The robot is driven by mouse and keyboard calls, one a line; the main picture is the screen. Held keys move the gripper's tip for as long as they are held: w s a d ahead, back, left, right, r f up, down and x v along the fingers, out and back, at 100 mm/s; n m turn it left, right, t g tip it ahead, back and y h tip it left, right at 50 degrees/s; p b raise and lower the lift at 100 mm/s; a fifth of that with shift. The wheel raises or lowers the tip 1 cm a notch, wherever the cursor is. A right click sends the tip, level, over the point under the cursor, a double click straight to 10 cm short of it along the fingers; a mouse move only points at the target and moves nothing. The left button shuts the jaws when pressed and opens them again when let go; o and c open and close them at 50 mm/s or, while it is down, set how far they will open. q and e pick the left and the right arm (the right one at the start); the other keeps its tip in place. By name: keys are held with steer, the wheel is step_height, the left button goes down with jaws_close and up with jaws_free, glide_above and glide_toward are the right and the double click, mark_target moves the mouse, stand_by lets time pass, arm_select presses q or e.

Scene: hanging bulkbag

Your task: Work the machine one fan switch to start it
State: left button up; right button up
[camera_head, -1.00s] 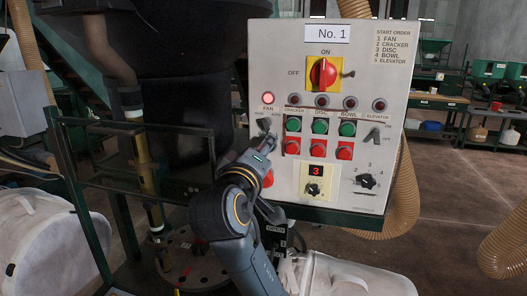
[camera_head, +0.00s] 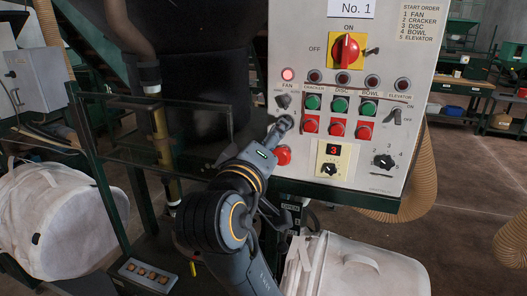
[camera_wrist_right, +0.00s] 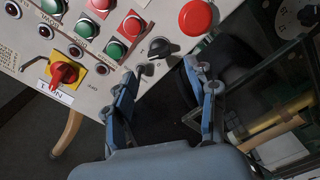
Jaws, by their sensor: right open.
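The No. 1 control panel (camera_head: 395,75) has a lit red lamp (camera_head: 288,74) above the FAN label. The dark fan switch (camera_head: 283,101) sits below that label, and it shows as a black knob in the right wrist view (camera_wrist_right: 162,47). My right gripper (camera_head: 284,122) is just below the switch in the head view. In the right wrist view its fingers (camera_wrist_right: 162,72) are spread, with the knob just beyond the gap between the tips. I see no contact. The knob's exact setting is hard to read. My left gripper is out of view.
A round red button (camera_head: 283,156) is close below the gripper. Green buttons (camera_head: 341,105) and red buttons (camera_head: 337,129) are to the right. A red-and-yellow main switch (camera_head: 346,50) is above. A white bulk bag (camera_head: 365,268) stands below the panel.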

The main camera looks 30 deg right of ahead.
steer(key=v, duration=0.5)
steer(key=shift+a, duration=0.1)
stand_by(0.3)
